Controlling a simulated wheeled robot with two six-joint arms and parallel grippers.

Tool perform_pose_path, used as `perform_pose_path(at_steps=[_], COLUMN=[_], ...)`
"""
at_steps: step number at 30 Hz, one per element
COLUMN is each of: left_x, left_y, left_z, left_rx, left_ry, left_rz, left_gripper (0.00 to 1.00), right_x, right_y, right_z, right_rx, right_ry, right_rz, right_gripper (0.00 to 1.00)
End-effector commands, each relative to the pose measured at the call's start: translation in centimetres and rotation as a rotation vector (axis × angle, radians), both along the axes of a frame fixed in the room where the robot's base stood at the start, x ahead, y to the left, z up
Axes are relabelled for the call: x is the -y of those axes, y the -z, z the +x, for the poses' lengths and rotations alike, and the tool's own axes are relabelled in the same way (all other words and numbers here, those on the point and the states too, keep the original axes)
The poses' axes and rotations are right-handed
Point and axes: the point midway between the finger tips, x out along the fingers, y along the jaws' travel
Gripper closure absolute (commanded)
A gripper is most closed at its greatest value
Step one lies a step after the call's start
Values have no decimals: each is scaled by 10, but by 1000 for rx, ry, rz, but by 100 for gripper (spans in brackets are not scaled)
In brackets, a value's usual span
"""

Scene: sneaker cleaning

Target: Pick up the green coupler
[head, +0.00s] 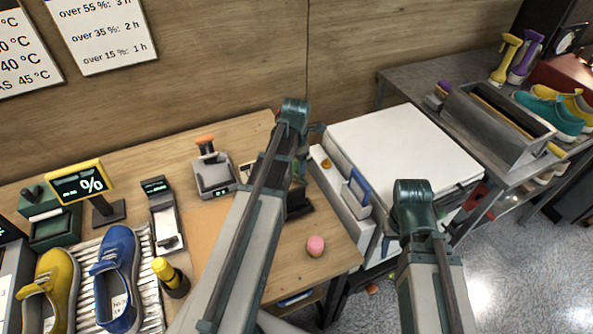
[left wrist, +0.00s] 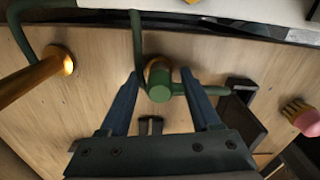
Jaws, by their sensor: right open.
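The green coupler (left wrist: 160,83) shows in the left wrist view as a round dark green end on a brass-coloured fitting, with a green hose or stem beside it. My left gripper (left wrist: 160,76) is open, its two blue fingers on either side of the coupler with a gap on each side. It does not hold it. In the head view my left arm hides most of this spot, and I cannot make out the coupler there. My right arm stands at the lower right of the head view; its jaws are hidden.
A white box (head: 400,150) stands beside the table.

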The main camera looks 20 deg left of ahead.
Motion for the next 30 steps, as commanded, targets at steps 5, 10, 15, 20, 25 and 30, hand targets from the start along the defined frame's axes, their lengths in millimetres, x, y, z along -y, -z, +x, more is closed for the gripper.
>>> perform_pose_path(at_steps=[5, 10, 15, 20, 25, 30], left_x=[0, 0, 0, 0, 0, 0], left_y=[0, 0, 0, -1, -10, -27], left_z=[0, 0, 0, 0, 0, 0], left_rx=[0, 0, 0, 0, 0, 0], left_ry=[0, 0, 0, 0, 0, 0], left_rz=[0, 0, 0, 0, 0, 0], left_gripper=[71, 100, 100, 100, 100, 100], right_x=[0, 0, 0, 0, 0, 0], right_y=[0, 0, 0, -1, -10, -27], right_z=[0, 0, 0, 0, 0, 0], right_rx=[0, 0, 0, 0, 0, 0], right_ry=[0, 0, 0, 0, 0, 0], right_rz=[0, 0, 0, 0, 0, 0], right_gripper=[50, 50, 50, 50, 50, 50])
